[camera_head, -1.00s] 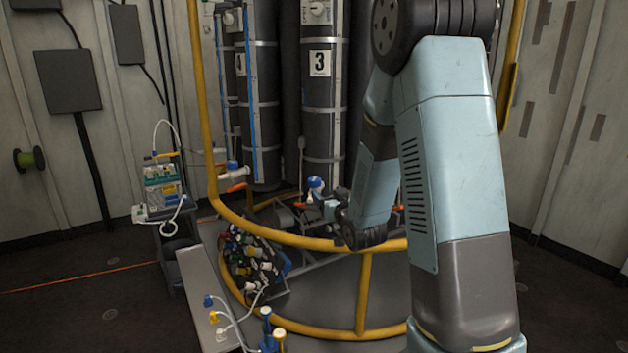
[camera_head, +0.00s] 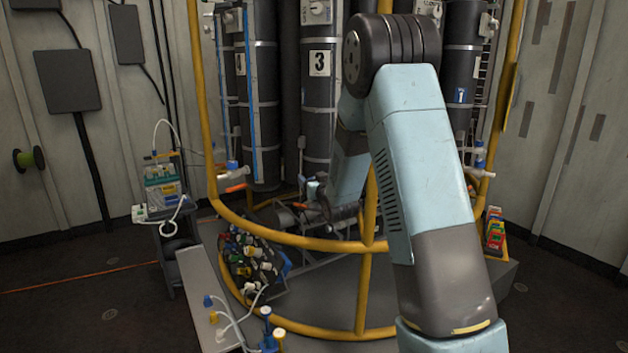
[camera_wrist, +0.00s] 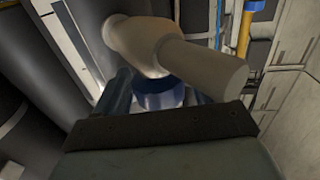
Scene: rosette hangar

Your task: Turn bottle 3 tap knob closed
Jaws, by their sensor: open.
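Bottle 3 (camera_head: 319,95) is the dark upright cylinder with a white "3" label, behind the yellow rail in the head view. Its beige tap (camera_wrist: 150,42) fills the upper middle of the wrist view, with a stub pointing right. The blue tap knob (camera_wrist: 160,95) shows just below it, partly hidden by my gripper. My gripper (camera_wrist: 160,88) is open, with a finger on either side of the blue knob. I cannot tell whether the fingers touch it. In the head view my gripper (camera_head: 313,190) is small and low at bottle 3, and my arm hides most of the tap.
Bottle 4 (camera_head: 255,110) stands left and bottle 1 (camera_head: 461,75) right. A cluster of connectors (camera_head: 250,262) lies below left. A small cart (camera_head: 165,185) stands farther left.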

